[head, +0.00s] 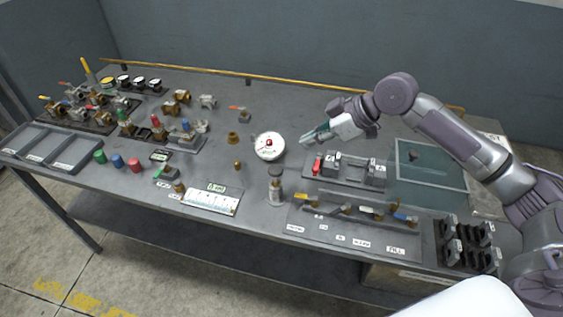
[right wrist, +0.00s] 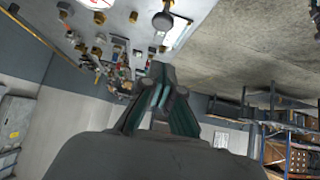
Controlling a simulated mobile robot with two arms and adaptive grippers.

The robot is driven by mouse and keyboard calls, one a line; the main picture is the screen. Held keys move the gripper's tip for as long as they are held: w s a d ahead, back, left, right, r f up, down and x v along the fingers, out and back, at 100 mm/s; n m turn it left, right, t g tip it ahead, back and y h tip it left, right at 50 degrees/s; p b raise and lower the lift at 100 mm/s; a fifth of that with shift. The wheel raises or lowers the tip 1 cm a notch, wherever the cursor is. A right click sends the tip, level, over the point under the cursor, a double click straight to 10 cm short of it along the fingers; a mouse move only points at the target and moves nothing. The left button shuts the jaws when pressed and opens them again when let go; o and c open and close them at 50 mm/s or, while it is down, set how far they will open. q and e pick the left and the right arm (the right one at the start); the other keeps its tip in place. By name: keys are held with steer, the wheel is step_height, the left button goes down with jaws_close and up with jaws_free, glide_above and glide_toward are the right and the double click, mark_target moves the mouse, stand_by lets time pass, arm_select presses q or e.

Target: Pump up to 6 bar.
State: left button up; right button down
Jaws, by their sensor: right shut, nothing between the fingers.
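A round white gauge (head: 269,147) with a red spot at its middle lies on the grey workbench (head: 258,108); its reading is too small to make out. A small upright cylinder with a dark round top (head: 275,185), perhaps the hand pump, stands in front of it. The dark round knob (right wrist: 162,21) in the right wrist view looks like its top. My right gripper (head: 304,138) is shut and empty, above the bench just right of the gauge and apart from the cylinder. Its closed fingers also show in the right wrist view (right wrist: 159,80). My left gripper is out of view.
A labelled valve board (head: 340,238) with coloured levers lies at the front right. Behind it are a block with a red part (head: 317,165) and a glass-like panel (head: 432,165). Brass fittings and valves crowd the left. A white scale card (head: 211,202) lies in front.

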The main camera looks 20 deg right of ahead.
steer(key=shift+w+d+r, duration=0.1)
steer(key=shift+d+r, duration=0.05)
steer(key=shift+r, duration=0.25)
steer(key=p, duration=0.4)
glide_above(272, 168)
steer(key=s+d, duration=0.2)
steer(key=f, duration=0.6)
steer(key=shift+w+f, duration=0.2)
steer(key=shift+f, duration=0.15)
step_height(272, 168, down, 4)
steer(key=shift+r+p, duration=0.25)
steer(key=shift+p, duration=0.15)
steer(key=shift+f, duration=0.5)
